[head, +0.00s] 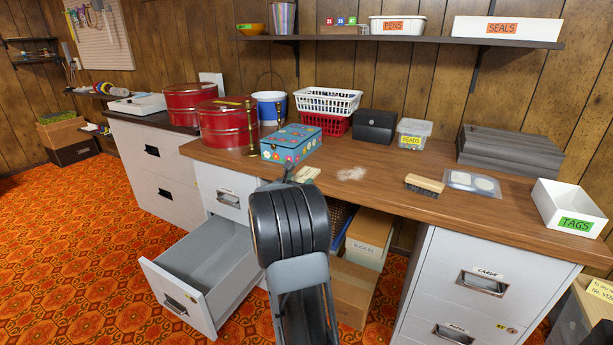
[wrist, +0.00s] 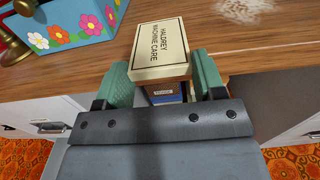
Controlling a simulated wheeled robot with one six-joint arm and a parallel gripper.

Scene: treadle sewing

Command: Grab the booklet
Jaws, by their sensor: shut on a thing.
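The booklet (wrist: 160,45), cream with a dark border and the words HALDREY MACHINE CARE, is between the two green finger pads of my gripper (wrist: 162,80) in the wrist view. My gripper is shut on it, with its lettered face toward the camera. In the head view the booklet (head: 308,173) shows as a small cream piece at the desk's front edge, partly hidden by my arm. My gripper (head: 291,172) is mostly hidden behind my arm there. I cannot tell whether the booklet touches the desk.
A blue flowered box (head: 291,144) stands just behind and left of my gripper. A pale powdery patch (head: 351,174) and a brush (head: 424,185) lie to the right on the wooden desk (head: 385,200). An open drawer (head: 205,270) juts out at lower left.

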